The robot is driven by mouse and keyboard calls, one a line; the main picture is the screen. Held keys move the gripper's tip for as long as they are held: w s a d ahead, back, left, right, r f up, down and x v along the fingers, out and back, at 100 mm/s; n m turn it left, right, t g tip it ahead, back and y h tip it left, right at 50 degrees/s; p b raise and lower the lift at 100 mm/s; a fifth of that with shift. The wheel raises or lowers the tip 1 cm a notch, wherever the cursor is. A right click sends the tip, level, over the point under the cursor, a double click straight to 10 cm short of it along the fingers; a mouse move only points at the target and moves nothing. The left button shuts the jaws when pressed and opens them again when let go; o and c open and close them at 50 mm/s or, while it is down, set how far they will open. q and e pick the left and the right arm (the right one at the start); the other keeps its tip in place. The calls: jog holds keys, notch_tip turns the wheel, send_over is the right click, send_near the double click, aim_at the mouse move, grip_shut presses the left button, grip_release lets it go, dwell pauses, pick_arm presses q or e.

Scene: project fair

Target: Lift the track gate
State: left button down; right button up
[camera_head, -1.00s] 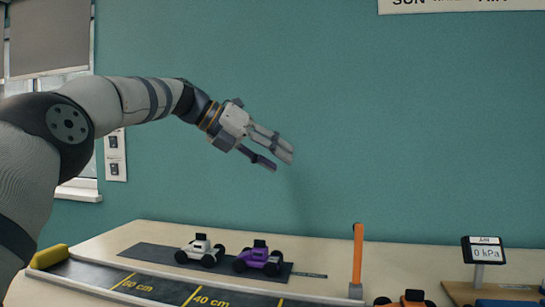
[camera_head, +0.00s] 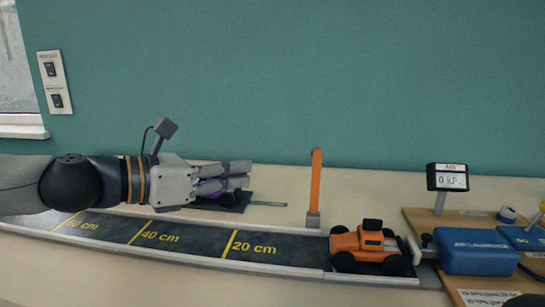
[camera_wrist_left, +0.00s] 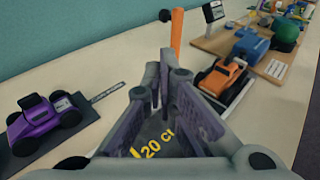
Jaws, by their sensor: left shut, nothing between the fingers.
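The track gate (camera_head: 316,182) is an orange bar standing upright on a small grey base at the far edge of the dark track (camera_head: 190,232). It also shows at the top of the left wrist view (camera_wrist_left: 177,32). My left gripper (camera_head: 250,175) is shut and empty, held roughly level left of the gate and apart from it. In the left wrist view its fingers (camera_wrist_left: 165,72) point toward the gate and an orange car. My right gripper is in neither view.
The orange car (camera_head: 369,242) sits at the track's right end, before a blue air launcher (camera_head: 475,251) on a wooden board. A gauge (camera_head: 447,179) reads 0 kPa. A purple car (camera_wrist_left: 42,122) stands on a dark mat, mostly hidden by my gripper in the head view.

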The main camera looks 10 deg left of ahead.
aim_at(315, 179)
pick_arm(q)
jog(key=r+b+x, duration=0.1)
jog(key=b+x, duration=0.1)
jog(key=x, duration=1.1)
jog(key=shift+w+d, duration=0.2)
jog(key=shift+d, duration=0.25)
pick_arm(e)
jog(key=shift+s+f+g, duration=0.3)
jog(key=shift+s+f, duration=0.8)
pick_arm(q)
jog(key=shift+w+f, duration=0.1)
jog(key=shift+w, duration=1)
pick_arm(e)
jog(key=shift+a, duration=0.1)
